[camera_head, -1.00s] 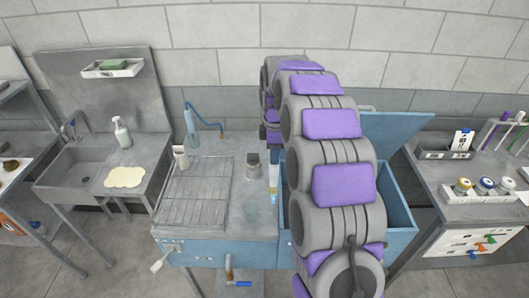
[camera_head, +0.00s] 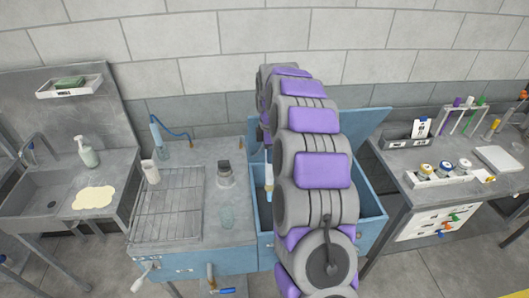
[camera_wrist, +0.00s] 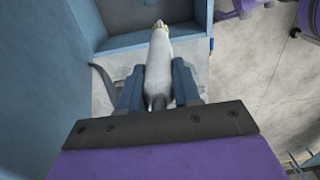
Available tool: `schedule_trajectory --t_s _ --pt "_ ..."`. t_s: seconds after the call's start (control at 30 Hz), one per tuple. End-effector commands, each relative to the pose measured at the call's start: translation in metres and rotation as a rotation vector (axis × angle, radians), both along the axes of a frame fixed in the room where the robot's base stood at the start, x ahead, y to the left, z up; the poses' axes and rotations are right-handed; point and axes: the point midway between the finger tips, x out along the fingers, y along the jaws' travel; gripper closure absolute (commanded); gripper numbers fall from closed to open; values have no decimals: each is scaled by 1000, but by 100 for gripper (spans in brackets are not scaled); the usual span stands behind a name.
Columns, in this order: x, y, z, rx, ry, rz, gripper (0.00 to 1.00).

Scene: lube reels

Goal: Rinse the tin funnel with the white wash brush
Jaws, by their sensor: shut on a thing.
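My gripper (camera_wrist: 158,82) is shut on a white, tapering wash brush (camera_wrist: 158,48) with a tan and bluish tip, held between its dark blue fingers. The brush (camera_head: 268,184) also shows in the head view, just left of my arm, by the left side of the open blue tub (camera_head: 374,226). My arm hides the gripper in the head view. A grey metal piece with a dark upper part (camera_head: 224,173) stands on the worktop left of the tub. It may be the tin funnel, but I cannot tell for sure.
The tub's blue lid (camera_head: 364,130) is raised. A sink bench (camera_head: 112,174) is left, a tool bench (camera_head: 410,178) right.

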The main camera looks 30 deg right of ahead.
Motion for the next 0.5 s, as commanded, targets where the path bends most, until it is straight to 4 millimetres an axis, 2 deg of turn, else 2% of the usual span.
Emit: schedule_trajectory --t_s 0.5 --pt "2 -68 -7 0 0 -3 100"
